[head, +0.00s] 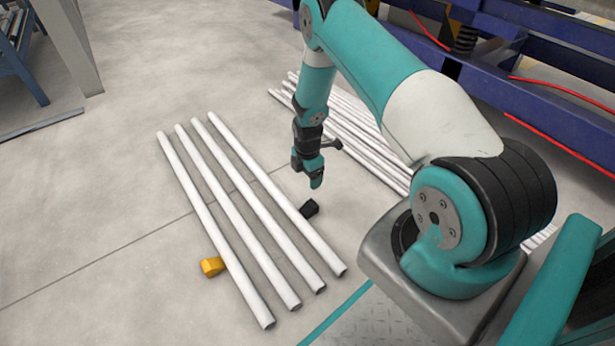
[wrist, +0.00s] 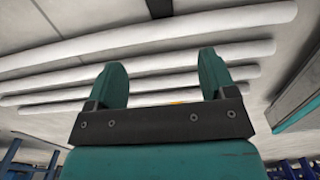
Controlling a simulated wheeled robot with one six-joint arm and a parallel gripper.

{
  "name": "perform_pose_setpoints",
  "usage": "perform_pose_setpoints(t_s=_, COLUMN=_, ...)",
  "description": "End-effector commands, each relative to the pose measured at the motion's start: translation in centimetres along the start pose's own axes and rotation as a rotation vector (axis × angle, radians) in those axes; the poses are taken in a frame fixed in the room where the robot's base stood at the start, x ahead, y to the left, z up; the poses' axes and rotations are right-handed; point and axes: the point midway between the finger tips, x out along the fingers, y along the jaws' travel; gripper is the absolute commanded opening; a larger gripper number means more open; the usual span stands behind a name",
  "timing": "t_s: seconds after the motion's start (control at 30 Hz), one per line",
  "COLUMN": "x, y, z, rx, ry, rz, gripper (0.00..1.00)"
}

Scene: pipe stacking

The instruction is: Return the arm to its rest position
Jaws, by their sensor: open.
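My gripper (head: 316,183) hangs from my teal and white arm in the head view, above the floor and beside the right-most of several white pipes (head: 232,213). In the wrist view my gripper (wrist: 165,80) shows two teal fingers set wide apart, with nothing between them. The white pipes (wrist: 150,40) lie side by side across the wrist view, beyond the fingers and apart from them. My arm is bent, with the forearm pointing down.
A yellow block (head: 212,267) touches the left-most pipe, and a black block (head: 310,208) sits by the right-most. More white pipes (head: 350,130) lie behind my arm. A blue frame (head: 540,60) with red cables stands at right. The floor (head: 80,220) at left is clear.

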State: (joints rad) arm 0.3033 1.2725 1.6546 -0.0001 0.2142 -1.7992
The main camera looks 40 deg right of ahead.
Motion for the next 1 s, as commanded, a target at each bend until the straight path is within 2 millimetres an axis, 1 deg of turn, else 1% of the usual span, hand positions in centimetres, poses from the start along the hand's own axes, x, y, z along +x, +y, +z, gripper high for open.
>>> perform_pose_setpoints(t_s=0.5, x=0.0, y=0.0, z=0.0, rx=0.0, ry=0.0, rz=0.0, gripper=0.77)
perform_pose_setpoints(t_s=0.57, x=-0.5, y=0.2, z=-0.2, rx=0.006, ry=0.002, rz=0.003, gripper=0.77)
perform_pose_setpoints(t_s=0.6, x=-1.3, y=0.4, z=-0.5, rx=0.015, ry=0.006, rz=0.006, gripper=0.77)
perform_pose_setpoints(t_s=0.67, x=-3.3, y=0.9, z=-1.4, rx=0.039, ry=0.015, rz=0.014, gripper=0.77)
perform_pose_setpoints(t_s=0.77, x=-8.8, y=1.8, z=-4.0, rx=0.112, ry=0.047, rz=0.032, gripper=0.77)
perform_pose_setpoints(t_s=0.8, x=-11.6, y=2.0, z=-5.5, rx=0.15, ry=0.066, rz=0.038, gripper=0.77)
perform_pose_setpoints(t_s=0.87, x=-15.9, y=1.9, z=-7.9, rx=0.211, ry=0.096, rz=0.043, gripper=0.77)
perform_pose_setpoints(t_s=0.9, x=-18.7, y=1.6, z=-9.5, rx=0.252, ry=0.116, rz=0.043, gripper=0.77)
perform_pose_setpoints(t_s=0.97, x=-22.9, y=0.7, z=-11.8, rx=0.313, ry=0.146, rz=0.04, gripper=0.77)
perform_pose_setpoints(t_s=1.0, x=-25.6, y=-0.2, z=-13.4, rx=0.353, ry=0.167, rz=0.034, gripper=0.77)
